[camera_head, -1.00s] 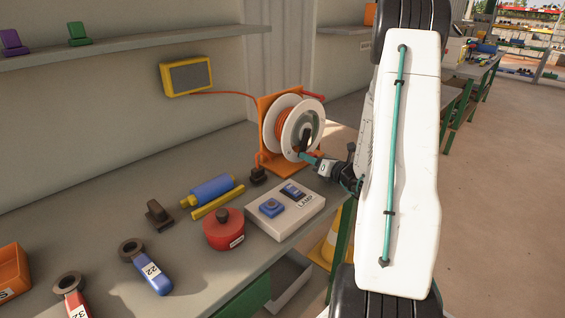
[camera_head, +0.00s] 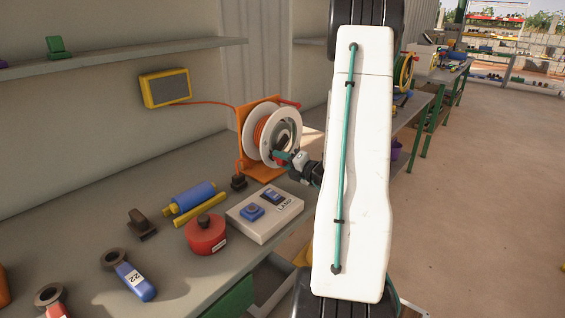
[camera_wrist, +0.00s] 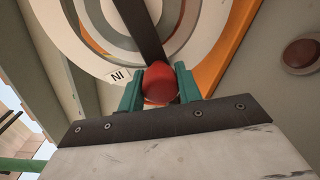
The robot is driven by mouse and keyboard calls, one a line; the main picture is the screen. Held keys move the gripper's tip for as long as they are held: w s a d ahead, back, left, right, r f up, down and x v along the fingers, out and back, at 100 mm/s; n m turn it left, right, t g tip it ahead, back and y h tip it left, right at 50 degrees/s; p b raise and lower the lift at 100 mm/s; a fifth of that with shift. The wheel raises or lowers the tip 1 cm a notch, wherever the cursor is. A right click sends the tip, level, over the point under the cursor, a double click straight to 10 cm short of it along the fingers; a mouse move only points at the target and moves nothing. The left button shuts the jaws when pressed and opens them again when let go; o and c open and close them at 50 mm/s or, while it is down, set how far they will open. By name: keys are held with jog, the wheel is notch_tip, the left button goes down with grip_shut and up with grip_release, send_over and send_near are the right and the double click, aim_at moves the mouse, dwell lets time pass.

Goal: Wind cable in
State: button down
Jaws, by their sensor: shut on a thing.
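The cable reel (camera_head: 290,120) has white flanges, with orange cable (camera_head: 259,131) wound between them, and stands in an orange frame (camera_head: 245,120) on the bench. A dark crank arm (camera_wrist: 141,28) crosses the reel's face and ends in a red knob (camera_wrist: 160,84). My gripper (camera_head: 282,157) is at the lower front of the reel. In the wrist view, its teal fingers (camera_wrist: 160,88) are shut on the red knob from both sides. A white label reading "IN" (camera_wrist: 119,76) shows upside down on the reel's side. In the head view the knob is hidden by the fingers.
A thin red-orange cable (camera_head: 212,103) runs from a yellow-framed box (camera_head: 165,88) on the wall to the reel. A black plug (camera_head: 238,182) and a switch box marked LAMP (camera_head: 266,213) stand close by. A red canister (camera_head: 205,235) and blue cylinder (camera_head: 192,198) lie further left.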

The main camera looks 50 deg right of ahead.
jog(key=shift+r, duration=0.1)
dwell(0.4)
jog(key=c, duration=1)
grip_release()
jog(key=shift+o, duration=0.2)
jog(key=shift+s, duration=0.1)
jog(key=s, duration=0.7)
jog(key=shift+s+a+r, duration=0.15)
jog(key=shift+s+a, duration=0.05)
jog(key=shift+s, duration=0.15)
